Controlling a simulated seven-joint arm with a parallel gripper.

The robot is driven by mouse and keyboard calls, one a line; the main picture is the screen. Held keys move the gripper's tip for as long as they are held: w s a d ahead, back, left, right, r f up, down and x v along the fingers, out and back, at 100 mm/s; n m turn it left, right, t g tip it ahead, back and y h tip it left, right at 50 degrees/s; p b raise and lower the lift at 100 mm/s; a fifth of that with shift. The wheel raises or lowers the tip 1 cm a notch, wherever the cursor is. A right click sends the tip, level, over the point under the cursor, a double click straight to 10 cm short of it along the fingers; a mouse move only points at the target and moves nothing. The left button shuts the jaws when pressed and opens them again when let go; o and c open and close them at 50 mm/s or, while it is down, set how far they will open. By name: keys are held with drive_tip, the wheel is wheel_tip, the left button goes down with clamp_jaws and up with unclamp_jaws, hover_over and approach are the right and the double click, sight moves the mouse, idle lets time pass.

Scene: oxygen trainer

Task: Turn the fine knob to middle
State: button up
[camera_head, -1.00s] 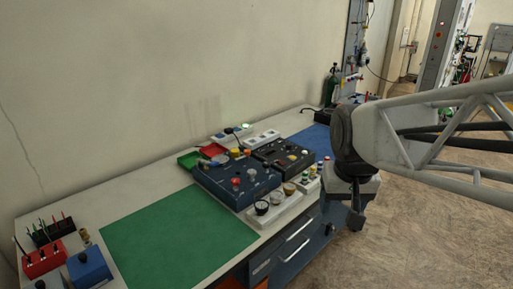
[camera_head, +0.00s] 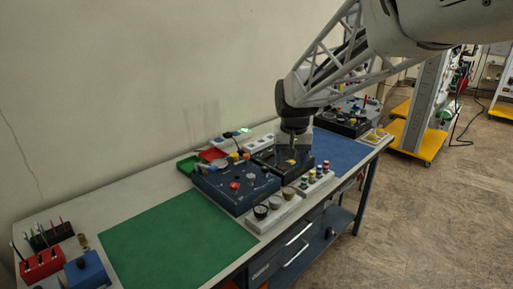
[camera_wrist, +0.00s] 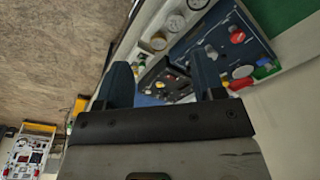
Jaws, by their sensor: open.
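A dark blue control box (camera_head: 232,184) with several knobs, one of them red (camera_head: 235,186), stands on the bench. A black control box (camera_head: 268,162) with small knobs stands to its right. Which knob is the fine one I cannot tell. My gripper (camera_head: 293,152) is over the black box in the head view and hides part of its top. In the wrist view my gripper (camera_wrist: 163,85) is open and empty, with the black box (camera_wrist: 172,78) beyond its fingers and the dark blue box (camera_wrist: 225,40) above right. Contact with a knob is not visible.
White gauge blocks (camera_head: 276,208) stand along the front edge. Green (camera_head: 178,236) and blue (camera_head: 345,150) mats lie left and right. Red and green trays (camera_head: 188,165) stand behind. The red box (camera_head: 42,262) is at far left.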

drive_tip(key=w+a+f, duration=0.5)
drive_tip(key=w+a, duration=0.1)
drive_tip(key=w, duration=0.5)
drive_tip(key=g, duration=0.1)
hover_over(250, 175)
wheel_tip(250, 175, down, 6)
drive_tip(key=shift+r, duration=0.1)
drive_tip(key=shift+f, duration=3.9)
drive_tip(key=shift+c, duration=0.4)
drive_tip(key=c, duration=0.9)
drive_tip(key=shift+o, duration=0.2)
